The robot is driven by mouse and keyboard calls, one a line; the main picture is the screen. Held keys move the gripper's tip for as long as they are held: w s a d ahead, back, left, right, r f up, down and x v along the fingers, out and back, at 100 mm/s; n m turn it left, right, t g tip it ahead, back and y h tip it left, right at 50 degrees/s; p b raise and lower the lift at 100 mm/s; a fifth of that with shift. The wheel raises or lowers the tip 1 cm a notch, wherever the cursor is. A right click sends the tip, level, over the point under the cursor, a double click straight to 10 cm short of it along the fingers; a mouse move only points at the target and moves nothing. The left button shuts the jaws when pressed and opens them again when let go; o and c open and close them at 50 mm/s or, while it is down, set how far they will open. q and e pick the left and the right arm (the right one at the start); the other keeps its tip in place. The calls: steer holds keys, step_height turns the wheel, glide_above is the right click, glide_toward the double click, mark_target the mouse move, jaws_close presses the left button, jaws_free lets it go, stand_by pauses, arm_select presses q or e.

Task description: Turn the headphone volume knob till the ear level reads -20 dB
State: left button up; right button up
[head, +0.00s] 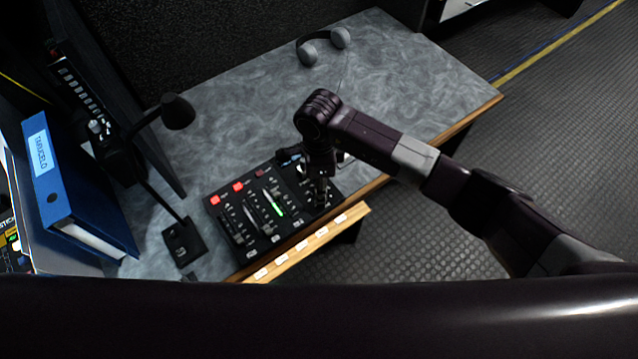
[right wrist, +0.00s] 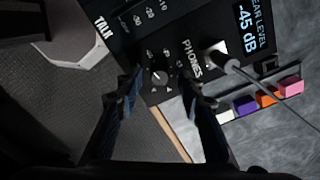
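The black mixer panel (head: 245,222) lies at the front edge of the grey desk. In the right wrist view the headphone volume knob (right wrist: 159,77), small and dark with a pale pointer mark, sits beside the PHONES label (right wrist: 193,60). The ear level display (right wrist: 248,30) reads -45 dB. My right gripper (right wrist: 158,90) is open over the panel, with one finger on each side of the knob; I cannot tell whether either touches it. In the head view my right gripper (head: 320,195) points down at the panel's right end and hides the knob. My left gripper is not in view.
A plug with a cable (right wrist: 226,60) is in the panel beside the label. Headphones (head: 323,45) lie at the desk's back. A desk lamp (head: 178,112) and blue binder (head: 75,190) stand left. A wooden strip (head: 310,243) runs along the front.

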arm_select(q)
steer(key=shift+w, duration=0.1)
arm_select(e)
steer(key=shift+f, duration=0.3)
jaws_close()
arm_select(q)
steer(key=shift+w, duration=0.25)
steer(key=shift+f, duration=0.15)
arm_select(e)
steer(key=shift+m, duration=0.4)
steer(key=m+b, duration=0.2)
steer(key=m, duration=0.2)
steer(key=shift+m, duration=0.3)
steer(key=m+b, duration=0.1)
steer(key=m, duration=0.2)
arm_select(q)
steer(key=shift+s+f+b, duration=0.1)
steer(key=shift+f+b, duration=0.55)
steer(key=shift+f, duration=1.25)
arm_select(e)
steer(key=shift+m, duration=1.6)
